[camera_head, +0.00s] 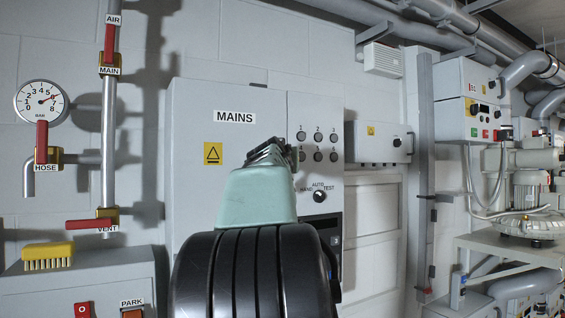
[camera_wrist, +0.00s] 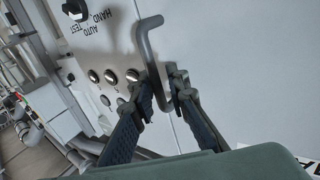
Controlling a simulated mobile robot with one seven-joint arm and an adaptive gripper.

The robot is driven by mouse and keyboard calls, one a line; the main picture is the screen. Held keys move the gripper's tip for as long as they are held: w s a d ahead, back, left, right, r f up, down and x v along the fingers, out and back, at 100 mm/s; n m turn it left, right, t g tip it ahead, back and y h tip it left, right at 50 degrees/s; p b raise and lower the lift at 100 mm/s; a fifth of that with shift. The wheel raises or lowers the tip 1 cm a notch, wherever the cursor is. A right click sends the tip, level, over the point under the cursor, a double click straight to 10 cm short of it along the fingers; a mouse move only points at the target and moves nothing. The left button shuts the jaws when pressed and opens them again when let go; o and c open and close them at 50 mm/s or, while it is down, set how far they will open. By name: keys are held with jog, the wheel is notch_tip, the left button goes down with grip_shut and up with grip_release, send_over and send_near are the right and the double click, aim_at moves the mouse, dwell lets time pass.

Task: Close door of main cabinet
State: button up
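The main cabinet (camera_head: 188,140) is a grey wall cabinet. Its door (camera_head: 245,150) carries a MAINS label and a yellow warning sign, and looks flush or nearly flush with the control panel at its right; I cannot tell if a small gap is there. A grey bent bar handle (camera_wrist: 151,48) shows in the wrist view. My gripper (camera_wrist: 162,88) is at the handle's lower end, its two fingers apart on either side of the bar. I cannot tell whether they touch it. In the head view my arm hides the handle and the fingertips (camera_head: 268,152) are mostly covered.
The control panel (camera_head: 318,112) has several round lamps and a rotary switch (camera_head: 319,196) right of the door. Left are a gauge (camera_head: 41,102), pipes with red levers, and a yellow brush (camera_head: 48,256) on a grey box. A post (camera_head: 419,180) and machinery stand at right.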

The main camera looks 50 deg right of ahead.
jog(key=v, duration=0.7)
dwell(0.4)
jog(key=shift+f, duration=0.15)
dwell(0.3)
